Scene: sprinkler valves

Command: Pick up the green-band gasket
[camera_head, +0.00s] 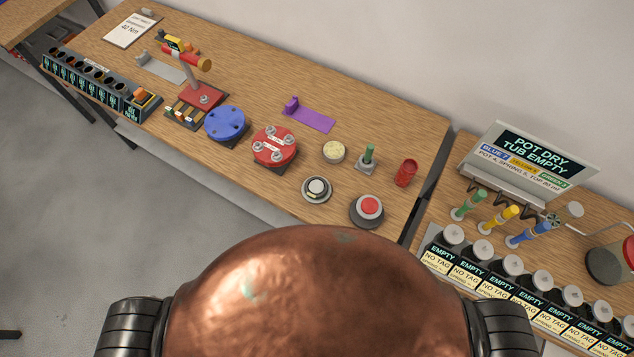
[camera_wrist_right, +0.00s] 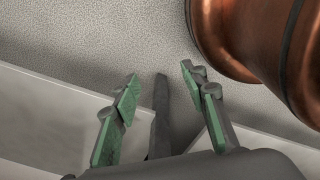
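I cannot make out a green-band gasket in either view. In the head view, a small round dish (camera_head: 317,189) with a black and white centre stands near the bench's front edge. A pale yellow round piece (camera_head: 333,152) sits behind it; no green band can be told on either. My right gripper (camera_wrist_right: 160,78) shows in the right wrist view. Its green-padded fingers are apart, with nothing held between them. A dark strip shows behind the gap. Neither gripper shows in the head view.
The wooden bench (camera_head: 385,118) also holds a blue disc (camera_head: 226,122), a red bolted disc (camera_head: 274,146), a purple holder (camera_head: 310,117), a green-handled tool (camera_head: 369,156), a red cup (camera_head: 405,173) and a red button (camera_head: 369,207). A second bench with several labelled pots (camera_head: 512,264) stands right.

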